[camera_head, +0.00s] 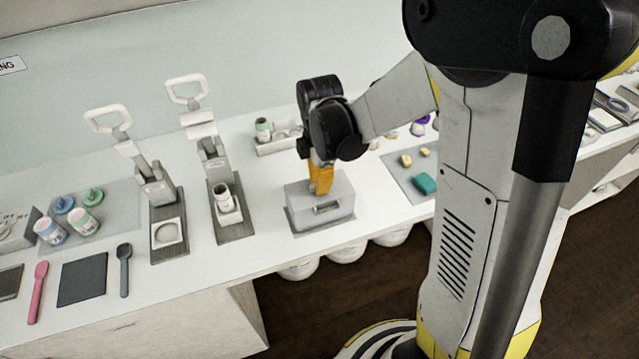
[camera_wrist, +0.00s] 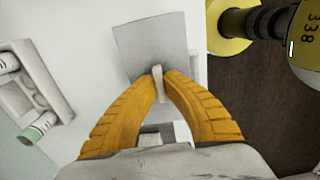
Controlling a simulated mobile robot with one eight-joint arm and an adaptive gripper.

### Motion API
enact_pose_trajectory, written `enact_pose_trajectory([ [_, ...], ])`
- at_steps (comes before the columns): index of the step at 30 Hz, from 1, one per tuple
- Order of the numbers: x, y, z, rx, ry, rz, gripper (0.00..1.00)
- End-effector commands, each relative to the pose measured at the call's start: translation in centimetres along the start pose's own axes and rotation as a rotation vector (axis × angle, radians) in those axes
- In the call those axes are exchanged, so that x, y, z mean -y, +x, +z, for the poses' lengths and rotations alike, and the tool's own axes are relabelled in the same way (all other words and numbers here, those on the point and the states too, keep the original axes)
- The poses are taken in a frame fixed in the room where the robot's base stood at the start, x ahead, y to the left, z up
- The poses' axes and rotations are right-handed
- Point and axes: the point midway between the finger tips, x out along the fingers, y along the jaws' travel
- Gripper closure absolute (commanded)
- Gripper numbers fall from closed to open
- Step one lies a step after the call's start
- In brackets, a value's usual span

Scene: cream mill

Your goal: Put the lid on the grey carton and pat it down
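The grey carton (camera_head: 335,208) stands upright on a dark grey mat (camera_head: 297,226) near the counter's front edge, with a narrow slot-like mark on its front. My gripper (camera_head: 320,188) points down over it, its orange fingers reaching its top. In the wrist view my gripper's fingertips (camera_wrist: 158,74) come together on a thin pale upright piece (camera_wrist: 158,88), which looks like the lid's handle. A flat grey panel (camera_wrist: 152,40) lies beyond the fingertips; I cannot tell whether it is lid, carton top or mat. How the lid sits on the rim is hidden.
A white tray (camera_head: 268,149) with small containers stands behind and left of the carton. Two lever presses (camera_head: 213,190) (camera_head: 158,187) stand to its left. The counter's front edge is close, with floor below.

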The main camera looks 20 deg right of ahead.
Motion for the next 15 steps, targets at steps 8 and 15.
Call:
enact_pose_trajectory([
  [8, 0.00, -0.05, 0.00, 0.000, 0.000, 0.000, 0.89],
  [15, 0.00, -0.04, 0.00, 0.000, 0.000, 0.000, 0.69],
])
